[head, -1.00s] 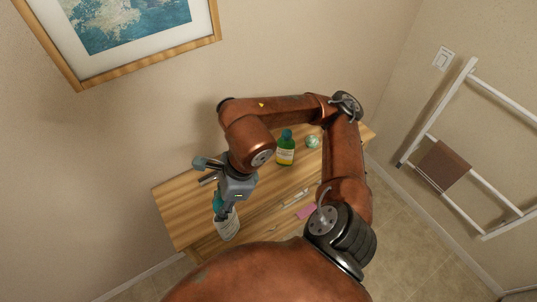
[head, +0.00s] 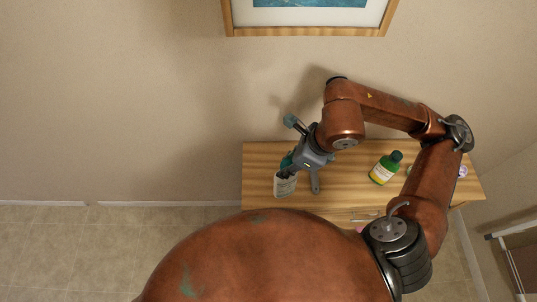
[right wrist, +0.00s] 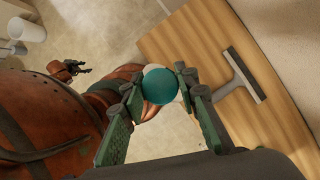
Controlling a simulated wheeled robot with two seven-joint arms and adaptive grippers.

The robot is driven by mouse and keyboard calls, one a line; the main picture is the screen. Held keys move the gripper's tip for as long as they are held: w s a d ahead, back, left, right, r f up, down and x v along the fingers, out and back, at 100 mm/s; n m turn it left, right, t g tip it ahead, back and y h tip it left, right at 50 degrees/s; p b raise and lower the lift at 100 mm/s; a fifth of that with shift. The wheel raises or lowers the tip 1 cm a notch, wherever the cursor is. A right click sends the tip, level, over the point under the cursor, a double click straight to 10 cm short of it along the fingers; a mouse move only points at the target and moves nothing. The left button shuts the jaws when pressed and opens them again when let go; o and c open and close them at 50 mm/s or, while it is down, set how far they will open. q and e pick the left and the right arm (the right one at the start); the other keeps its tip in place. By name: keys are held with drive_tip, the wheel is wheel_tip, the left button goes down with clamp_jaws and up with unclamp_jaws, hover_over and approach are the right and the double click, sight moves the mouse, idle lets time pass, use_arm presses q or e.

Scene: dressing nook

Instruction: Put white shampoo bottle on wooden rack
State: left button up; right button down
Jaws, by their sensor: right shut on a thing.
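The white shampoo bottle (head: 285,186) has a teal cap and a label with dark print. My right gripper (head: 290,166) is shut on it near the cap, at the front left part of the wooden table. In the right wrist view the teal cap (right wrist: 159,86) sits between the two fingers, with floor and table edge behind it. I cannot tell whether the bottle's base touches the table. I cannot make out a separate wooden rack in these views. A small dark shape (right wrist: 72,68) in the right wrist view may be my left gripper; its jaws are unclear.
A grey squeegee-like tool (right wrist: 240,76) lies on the wood. A small round item (head: 462,171) is at the table's right end. A framed picture (head: 310,31) hangs above.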

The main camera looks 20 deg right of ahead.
use_arm(q)
drive_tip(key=w+r+p, duration=0.1)
drive_tip(key=r, duration=0.1)
drive_tip(key=w+r+p, duration=0.1)
drive_tip(key=p, duration=0.1)
drive_tip(key=shift+r+p, duration=0.3)
drive_tip(key=shift+r, duration=0.1)
use_arm(e)
drive_tip(key=w+a+f, duration=0.3)
drive_tip(key=w+f, duration=0.7)
drive_tip(key=f, duration=0.1)
drive_tip(key=shift+a+f, duration=0.3)
drive_tip(key=shift+a, duration=0.1)
use_arm(q)
drive_tip(key=shift+w, duration=0.1)
use_arm(e)
drive_tip(key=shift+w, duration=0.1)
drive_tip(key=shift+f, duration=0.15)
use_arm(q)
drive_tip(key=shift+f, duration=0.15)
use_arm(e)
drive_tip(key=c, duration=1.5)
unclamp_jaws()
